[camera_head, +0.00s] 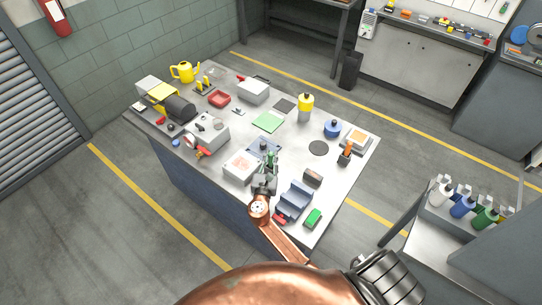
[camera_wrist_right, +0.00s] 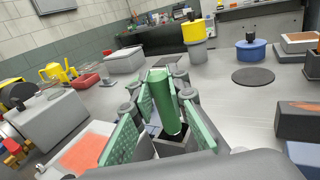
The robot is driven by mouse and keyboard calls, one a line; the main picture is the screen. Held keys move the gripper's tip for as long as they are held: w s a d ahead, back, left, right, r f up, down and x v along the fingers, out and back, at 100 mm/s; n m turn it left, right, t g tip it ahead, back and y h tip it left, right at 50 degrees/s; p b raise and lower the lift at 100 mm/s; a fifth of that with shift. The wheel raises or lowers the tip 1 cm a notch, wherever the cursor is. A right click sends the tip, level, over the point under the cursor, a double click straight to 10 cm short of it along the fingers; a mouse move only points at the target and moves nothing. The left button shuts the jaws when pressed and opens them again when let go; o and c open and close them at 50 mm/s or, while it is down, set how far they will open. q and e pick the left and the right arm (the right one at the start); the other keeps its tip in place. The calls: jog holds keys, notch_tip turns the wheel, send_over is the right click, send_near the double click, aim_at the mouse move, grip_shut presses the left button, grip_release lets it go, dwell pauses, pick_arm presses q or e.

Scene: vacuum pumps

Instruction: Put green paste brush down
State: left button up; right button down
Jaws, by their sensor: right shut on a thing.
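The green paste brush (camera_wrist_right: 165,103) shows in the right wrist view as an upright green cylinder between the finger pads. My right gripper (camera_wrist_right: 152,112) is shut on it. In the head view the right gripper (camera_head: 265,178) is over the near middle of the table (camera_head: 334,188), with the dark green brush (camera_head: 269,160) at its tips and a blue-grey mat just beyond. A small grey, dark-topped piece (camera_wrist_right: 176,146) shows below the brush; I cannot tell whether they touch. My left gripper is not in view.
A white box with an orange top (camera_head: 240,165) stands left of the gripper. A blue-grey cradle (camera_head: 295,199) and a green block (camera_head: 314,217) lie to the right. A yellow-topped container (camera_head: 306,103) and a blue pot (camera_head: 332,129) stand farther back. Bare tabletop lies around the dark disc (camera_head: 319,148).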

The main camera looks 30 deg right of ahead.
jog(key=shift+f, duration=0.3)
jog(key=c, duration=1.8)
grip_release()
jog(key=v, duration=1.2)
jog(key=shift+c, duration=0.2)
grip_shut()
